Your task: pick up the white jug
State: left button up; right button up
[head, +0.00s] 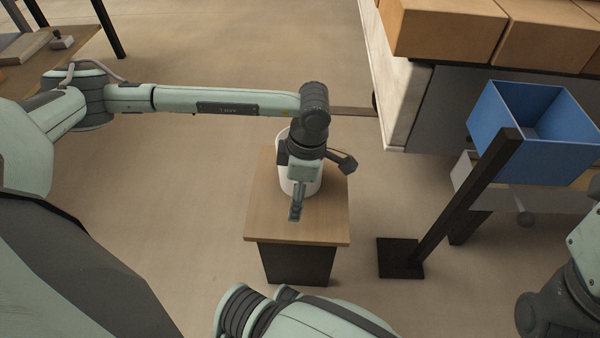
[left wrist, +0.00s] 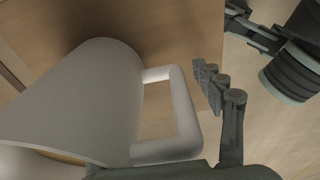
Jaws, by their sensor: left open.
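The white jug (head: 314,184) stands on a small wood-topped table (head: 262,226) in the head view, mostly hidden behind my left wrist and gripper. My left gripper (head: 319,187) is open, right over the jug, with its fingers spread apart. In the left wrist view the jug (left wrist: 75,105) fills the left side, its squared loop handle (left wrist: 185,115) pointing right. One dark finger (left wrist: 222,95) of my left gripper is just right of the handle; I cannot tell whether it touches. The other finger is not clear there.
A blue open bin (head: 535,125) is at the right, behind a dark slanted post (head: 465,200) with a square foot. Cardboard boxes (head: 450,30) sit on a pale-edged surface at the top right. Another wooden table (head: 75,48) is at the top left.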

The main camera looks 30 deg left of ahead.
pick_arm(q)
jog(key=shift+f, duration=0.1)
jog(key=shift+c, duration=0.5)
grip_shut()
